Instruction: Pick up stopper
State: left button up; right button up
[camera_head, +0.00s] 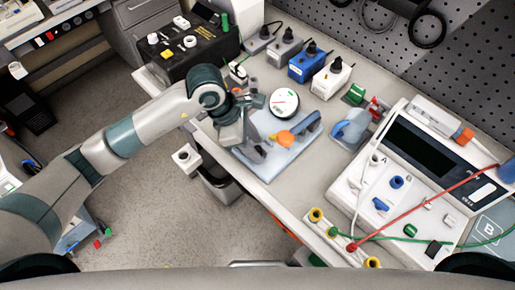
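My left arm reaches in from the left. Its dark gripper (259,151) is over the left part of a pale blue board (276,167) on the bench. The gripper points down; its fingertips are small and partly hidden, so I cannot tell whether they are open or hold anything. An orange round piece (285,137) lies on the board just right of the gripper, beside a blue-grey part (308,128). A round white gauge (284,103) stands behind them. I cannot tell for certain which piece is the stopper. My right gripper is out of view.
A black case (190,47) stands at the back left. Several small boxes, one of them blue (307,63), line the pegboard wall. A large white device (410,180) with red and green cables fills the right. A bin (219,186) stands below the bench edge.

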pick_arm(q)
grip_shut()
dwell(0.4)
jog(key=shift+r+b, duration=0.7)
jog(key=shift+r, duration=0.15)
notch_tip(320, 180, up, 2)
jog(key=shift+r+b, duration=0.15)
jog(key=shift+b, duration=0.55)
jog(key=s+d+r+b, duration=0.4)
jog(key=s+d+r, duration=0.2)
jog(key=d, duration=0.3)
jog(key=shift+s+d+r, duration=0.3)
jog(key=shift+s+r, duration=0.05)
jog(key=shift+r, duration=0.2)
